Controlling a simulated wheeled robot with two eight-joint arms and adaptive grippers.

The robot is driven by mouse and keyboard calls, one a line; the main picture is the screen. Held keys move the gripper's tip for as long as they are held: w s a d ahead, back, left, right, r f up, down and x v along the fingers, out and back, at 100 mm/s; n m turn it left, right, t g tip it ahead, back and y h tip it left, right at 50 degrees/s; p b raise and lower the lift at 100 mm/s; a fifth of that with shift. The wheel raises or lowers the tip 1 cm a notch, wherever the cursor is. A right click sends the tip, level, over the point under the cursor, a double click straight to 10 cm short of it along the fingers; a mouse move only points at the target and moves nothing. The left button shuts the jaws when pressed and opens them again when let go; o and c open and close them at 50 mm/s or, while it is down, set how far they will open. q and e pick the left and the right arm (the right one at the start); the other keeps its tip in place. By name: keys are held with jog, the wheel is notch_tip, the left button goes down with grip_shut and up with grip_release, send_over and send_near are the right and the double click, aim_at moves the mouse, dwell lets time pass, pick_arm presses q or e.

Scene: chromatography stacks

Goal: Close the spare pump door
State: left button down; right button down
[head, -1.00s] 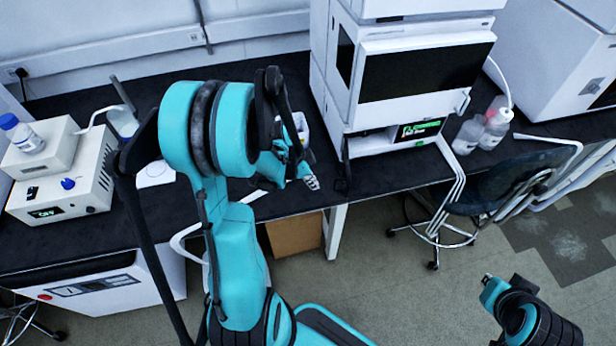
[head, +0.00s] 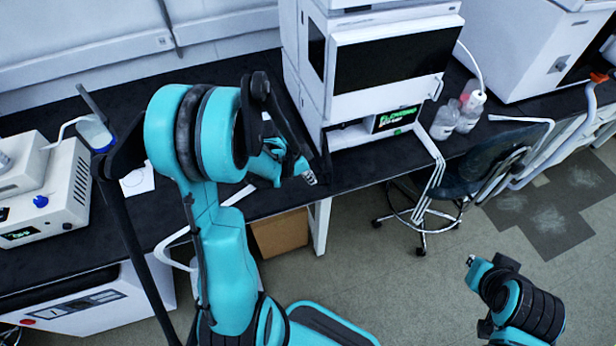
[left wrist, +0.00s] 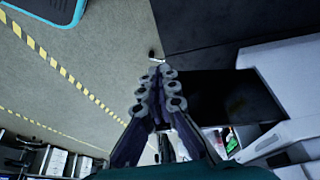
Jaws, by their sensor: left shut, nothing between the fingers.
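The white instrument stack (head: 375,70) stands on the black bench. Its low module carries a lit green screen (head: 396,117), with a dark gap left of it. A thin dark upright panel (head: 325,155) sticks out at that module's left front corner. It looks like a door standing open, but I cannot be sure it is the spare pump door. In the left wrist view a dark panel (left wrist: 232,97) lies right of the fingers. My left gripper (head: 309,179) is shut and empty, just left of the upright panel; contact cannot be told. My right arm's end (head: 471,261) is over the floor, its jaws unclear.
Bottles (head: 456,118) stand right of the stack. A chair (head: 460,170) is in front of the bench at right. A cardboard box (head: 280,233) sits under the bench. A white device (head: 60,190) is at the far left. Open floor lies in front.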

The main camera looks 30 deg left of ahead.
pick_arm(q)
jog(key=w+d+n+t+y+b, duration=0.1)
jog(key=w+d+n+y+b, duration=0.1)
jog(key=w+d+n, duration=0.75)
jog(key=w+d+n+g+y, duration=0.1)
jog(key=w+n+y, duration=0.2)
jog(key=w, duration=1.5)
jog(key=shift+w+d+n, duration=0.15)
jog(key=shift+d+n, duration=0.1)
jog(key=shift+n, duration=1.7)
jog(key=shift+w+y, duration=0.1)
jog(key=shift+y, duration=0.2)
